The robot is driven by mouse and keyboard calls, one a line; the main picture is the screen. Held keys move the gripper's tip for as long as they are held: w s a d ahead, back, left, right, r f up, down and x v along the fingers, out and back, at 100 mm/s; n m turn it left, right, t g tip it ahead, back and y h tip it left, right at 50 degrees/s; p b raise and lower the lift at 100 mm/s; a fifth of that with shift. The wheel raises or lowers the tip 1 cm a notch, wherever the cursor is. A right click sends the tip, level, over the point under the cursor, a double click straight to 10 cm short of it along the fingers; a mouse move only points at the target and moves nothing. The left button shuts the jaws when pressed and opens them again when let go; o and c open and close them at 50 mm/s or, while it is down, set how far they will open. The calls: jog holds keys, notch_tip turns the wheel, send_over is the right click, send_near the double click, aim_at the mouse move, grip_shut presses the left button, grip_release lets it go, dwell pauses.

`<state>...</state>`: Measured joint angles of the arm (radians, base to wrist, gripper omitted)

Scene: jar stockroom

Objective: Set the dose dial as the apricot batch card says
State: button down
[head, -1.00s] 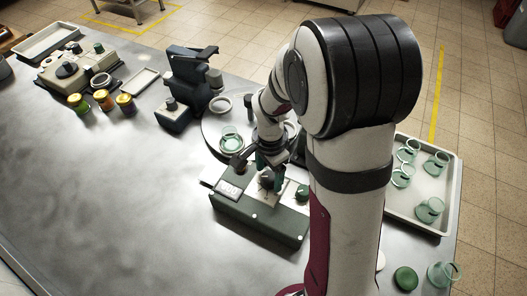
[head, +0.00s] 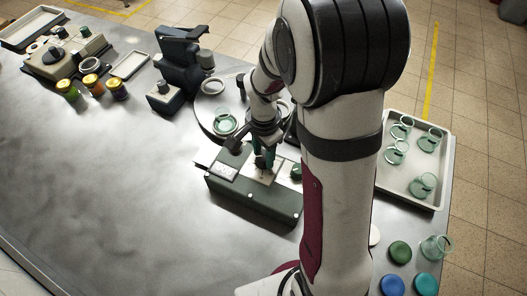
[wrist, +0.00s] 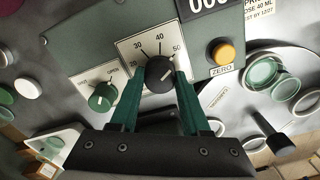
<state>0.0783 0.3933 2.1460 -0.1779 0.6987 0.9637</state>
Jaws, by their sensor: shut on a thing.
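In the head view my gripper (head: 263,163) reaches down onto the green dosing box (head: 255,199), and the knob is hidden there. I cannot make out an apricot card.
A green knob marked OPEN (wrist: 102,97) sits left of the dial, and an orange ZERO button (wrist: 225,52) right of it. A counter (wrist: 208,4) shows zeros, partly cut off. A tray of glass jars (head: 413,160) stands right.

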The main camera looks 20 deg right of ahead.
aim_at(264, 156)
jog(key=n, duration=0.3)
jog(key=shift+n, duration=2.2)
jog(key=shift+c, duration=1.9)
grip_release()
notch_tip(264, 156, up, 16)
